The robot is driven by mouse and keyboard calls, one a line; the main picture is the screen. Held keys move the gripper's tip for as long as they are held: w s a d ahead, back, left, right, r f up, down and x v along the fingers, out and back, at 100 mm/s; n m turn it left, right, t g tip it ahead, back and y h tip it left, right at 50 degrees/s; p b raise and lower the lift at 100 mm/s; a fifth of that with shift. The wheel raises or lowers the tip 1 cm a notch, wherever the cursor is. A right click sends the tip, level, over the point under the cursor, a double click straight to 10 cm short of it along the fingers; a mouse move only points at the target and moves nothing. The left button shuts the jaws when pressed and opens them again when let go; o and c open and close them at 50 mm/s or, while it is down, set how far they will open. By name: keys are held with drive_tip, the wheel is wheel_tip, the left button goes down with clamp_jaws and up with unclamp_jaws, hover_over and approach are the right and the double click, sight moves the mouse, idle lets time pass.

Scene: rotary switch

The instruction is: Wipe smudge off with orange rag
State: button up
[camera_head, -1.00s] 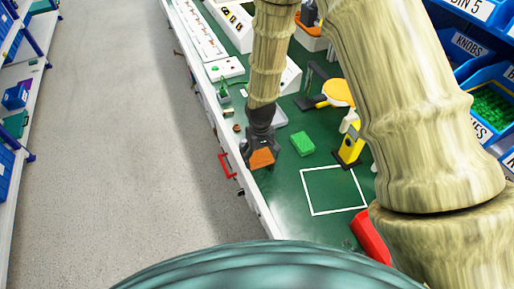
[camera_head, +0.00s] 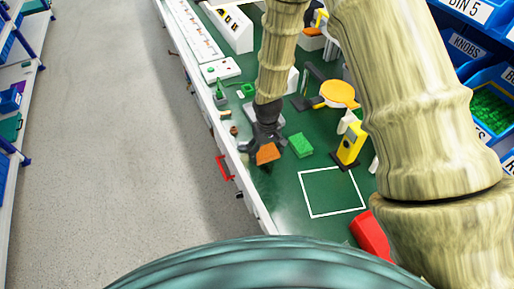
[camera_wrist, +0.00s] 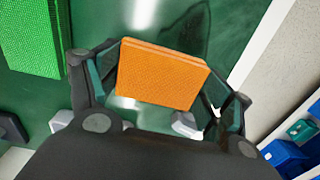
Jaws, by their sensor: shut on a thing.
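My gripper (camera_head: 268,150) is shut on the orange rag (camera_wrist: 162,74), a flat folded square, over the green bench top near its front edge. The rag also shows in the head view (camera_head: 267,154), below the dark fingers. In the wrist view it lies between both fingers, tilted slightly. A dark, faint-edged patch (camera_wrist: 190,32) shows on the green surface beyond the rag; I cannot tell whether it is a smudge or a shadow. Whether the rag touches the bench is not clear.
A green block (camera_head: 300,145) stands close right of my gripper. Beyond it are a yellow device (camera_head: 349,146) and a yellow round disc (camera_head: 339,94). A white square outline (camera_head: 333,192) encloses clear bench. A red handle (camera_head: 224,167) is on the bench front.

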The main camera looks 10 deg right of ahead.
sight(271, 151)
drive_tip(key=shift+d+f, duration=0.15)
drive_tip(key=shift+d, duration=0.35)
drive_tip(key=shift+w+d, duration=0.1)
drive_tip(key=shift+d, duration=0.25)
drive_tip(key=r, duration=0.1)
drive_tip(key=p, duration=0.1)
drive_tip(key=r, duration=0.1)
drive_tip(key=shift+w+d+r, duration=0.2)
drive_tip(key=shift+w+r, duration=0.05)
drive_tip(key=shift+r, duration=0.05)
drive_tip(key=shift+s+r+p, duration=0.25)
drive_tip(key=shift+r+p, duration=0.5)
drive_tip(key=shift+r, duration=0.05)
drive_tip(key=shift+w+a+r+p, duration=0.1)
drive_tip(key=shift+r+p, duration=1.4)
drive_tip(key=shift+r, duration=0.6)
